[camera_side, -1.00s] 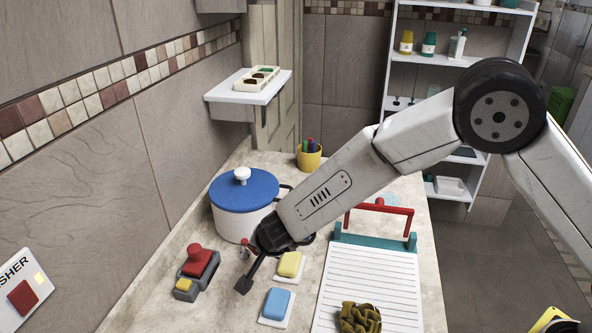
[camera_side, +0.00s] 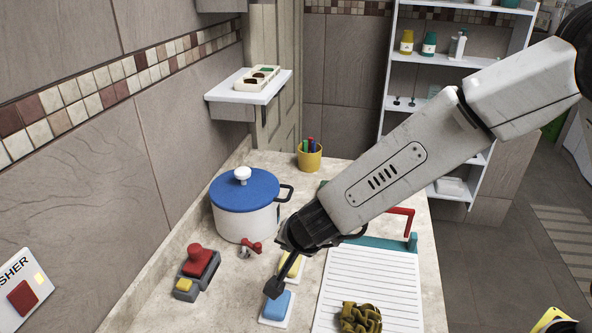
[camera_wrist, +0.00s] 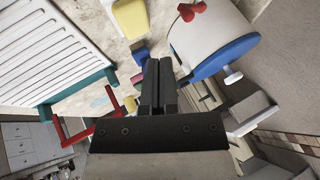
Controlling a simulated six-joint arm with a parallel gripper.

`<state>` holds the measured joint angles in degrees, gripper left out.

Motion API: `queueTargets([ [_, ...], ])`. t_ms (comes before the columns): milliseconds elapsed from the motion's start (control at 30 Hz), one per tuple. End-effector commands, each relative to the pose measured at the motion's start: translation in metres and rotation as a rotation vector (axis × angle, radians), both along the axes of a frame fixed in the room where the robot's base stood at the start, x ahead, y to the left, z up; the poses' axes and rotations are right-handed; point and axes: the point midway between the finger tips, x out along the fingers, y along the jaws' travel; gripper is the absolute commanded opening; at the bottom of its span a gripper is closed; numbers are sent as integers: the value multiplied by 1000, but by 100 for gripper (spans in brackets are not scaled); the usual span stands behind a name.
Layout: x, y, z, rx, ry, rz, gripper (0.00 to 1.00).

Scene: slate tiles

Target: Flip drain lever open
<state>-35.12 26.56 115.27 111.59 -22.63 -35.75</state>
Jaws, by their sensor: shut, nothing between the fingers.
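A small tap with a red lever (camera_side: 251,247) sits low at the front of a white pot (camera_side: 246,222) with a blue lid. The red lever lies roughly level, slanting up to the right. It also shows at the top of the wrist view (camera_wrist: 191,11), against the white pot wall. My gripper (camera_side: 275,289) is shut and empty. It points down over the blue sponge, to the right of and in front of the tap, apart from the lever. In the wrist view the two dark fingers (camera_wrist: 158,68) lie side by side.
A yellow sponge (camera_side: 289,266) and a blue sponge (camera_side: 277,305) lie under my gripper. A pen cup (camera_side: 309,157) stands behind.

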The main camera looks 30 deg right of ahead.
Motion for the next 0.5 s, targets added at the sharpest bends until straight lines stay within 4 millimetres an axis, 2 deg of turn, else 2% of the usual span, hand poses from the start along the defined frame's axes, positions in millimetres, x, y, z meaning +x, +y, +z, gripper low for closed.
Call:
queueTargets([
  [200, -11, -1, 16, 0, -1, 0, 0],
  [500, -15, -1, 21, -1, 1, 0, 0],
])
